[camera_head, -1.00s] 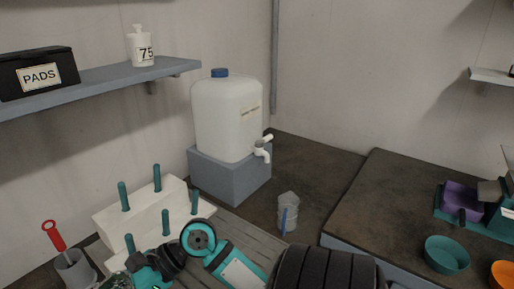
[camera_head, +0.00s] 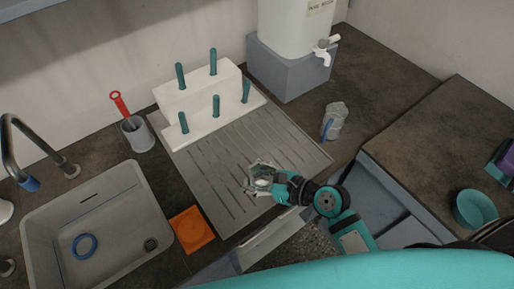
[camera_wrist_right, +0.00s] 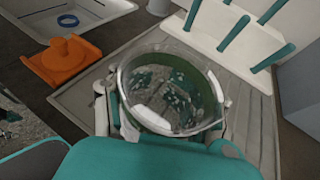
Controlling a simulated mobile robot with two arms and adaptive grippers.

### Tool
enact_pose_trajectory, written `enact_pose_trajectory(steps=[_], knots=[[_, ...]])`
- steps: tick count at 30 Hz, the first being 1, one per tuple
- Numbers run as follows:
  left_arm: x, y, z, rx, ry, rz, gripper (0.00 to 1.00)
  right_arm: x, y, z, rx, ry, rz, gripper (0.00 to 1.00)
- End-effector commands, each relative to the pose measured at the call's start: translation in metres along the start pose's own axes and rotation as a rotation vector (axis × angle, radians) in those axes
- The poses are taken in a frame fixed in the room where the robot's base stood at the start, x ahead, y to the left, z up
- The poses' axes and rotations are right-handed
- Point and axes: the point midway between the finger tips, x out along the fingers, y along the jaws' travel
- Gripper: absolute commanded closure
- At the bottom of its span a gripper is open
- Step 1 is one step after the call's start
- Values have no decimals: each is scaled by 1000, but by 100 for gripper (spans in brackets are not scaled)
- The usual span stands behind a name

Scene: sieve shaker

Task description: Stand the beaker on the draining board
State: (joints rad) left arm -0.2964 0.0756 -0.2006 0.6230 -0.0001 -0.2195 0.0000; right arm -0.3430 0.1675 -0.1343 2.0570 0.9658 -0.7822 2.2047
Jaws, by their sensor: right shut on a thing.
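My right gripper (camera_head: 268,186) is shut on a clear glass beaker (camera_head: 260,173), over the right front part of the grey ribbed draining board (camera_head: 213,185). In the right wrist view the beaker (camera_wrist_right: 172,88) has its round rim facing the camera, between the gripper's fingers (camera_wrist_right: 170,130). The draining board (camera_wrist_right: 258,128) lies behind and below it. The beaker looks roughly upright; I cannot tell whether its base touches the board. My left gripper is not in view.
A white peg rack (camera_head: 205,95) with teal pegs stands along the board's back. Left are a sink (camera_head: 100,215), an orange block (camera_head: 191,229) and a grey cup (camera_head: 137,134) with a red-handled tool. A clear container (camera_head: 335,120) with a blue strip stands right, below the tank's tap (camera_head: 325,50).

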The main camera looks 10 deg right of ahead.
Motion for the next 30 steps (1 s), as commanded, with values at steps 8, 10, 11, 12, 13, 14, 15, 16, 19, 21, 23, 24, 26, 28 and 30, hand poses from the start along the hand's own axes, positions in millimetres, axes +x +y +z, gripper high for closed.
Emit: enact_pose_trajectory(steps=[8,10,11,12,13,14,15,16,19,21,23,24,26,28,30], knots=[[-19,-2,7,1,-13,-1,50,22,27,-6,1,-6,-18,100],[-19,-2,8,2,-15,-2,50,30,14,-5,-1,-6,-20,100],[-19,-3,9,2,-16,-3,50,34,7,-4,-2,-5,-20,100],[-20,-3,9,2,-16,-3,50,39,-3,-3,-1,-6,-20,100],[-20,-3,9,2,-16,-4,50,43,-10,-2,-1,-6,-20,100],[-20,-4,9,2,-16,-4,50,47,-17,-1,-1,-5,-20,100],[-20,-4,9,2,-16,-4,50,53,-26,-1,0,-5,-19,100],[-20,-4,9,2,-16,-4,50,56,-34,0,0,-5,-20,100],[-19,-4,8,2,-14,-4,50,70,-57,3,0,-6,-20,100],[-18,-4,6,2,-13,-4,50,78,-70,4,2,-5,-19,100],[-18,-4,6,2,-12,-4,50,83,-80,5,3,-5,-19,100],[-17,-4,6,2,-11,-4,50,86,-85,6,4,-5,-19,100],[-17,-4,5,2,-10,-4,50,89,-90,6,3,-5,-18,100],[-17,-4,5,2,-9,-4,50,91,-94,6,4,-4,-18,100],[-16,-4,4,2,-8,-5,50,94,-99,8,4,-6,-18,100]])
